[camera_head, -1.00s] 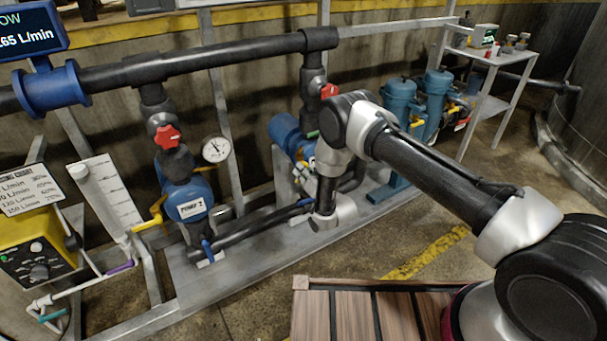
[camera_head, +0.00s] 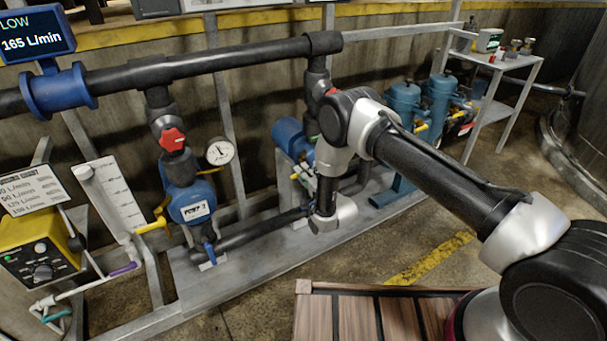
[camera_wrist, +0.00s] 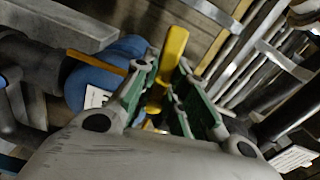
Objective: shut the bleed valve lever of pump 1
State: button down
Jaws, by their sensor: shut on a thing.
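Pump 1 (camera_head: 289,137) is the blue pump at the middle of the head view, partly hidden behind my arm. In the wrist view a blue pump body (camera_wrist: 90,78) with a white label fills the left. A yellow lever (camera_wrist: 174,46) stands between the green-lined fingers of my gripper (camera_wrist: 167,76). The fingers are closed on the lever, whose upper end sticks out beyond the fingertips. In the head view the fingers and the held lever are too small and hidden to make out clearly.
Pump 2 (camera_head: 190,203) stands left, with a red valve knob (camera_head: 172,139) and gauge (camera_head: 220,151) above it. A black pipe (camera_head: 200,61) runs across the top. Blue canisters (camera_head: 403,103) and a shelf (camera_head: 510,62) stand right.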

jog(key=shift+r+m, duration=0.15)
jog(key=shift+m, duration=0.65)
jog(key=c, duration=1.4)
grip_release()
jog(key=v, duration=1.2)
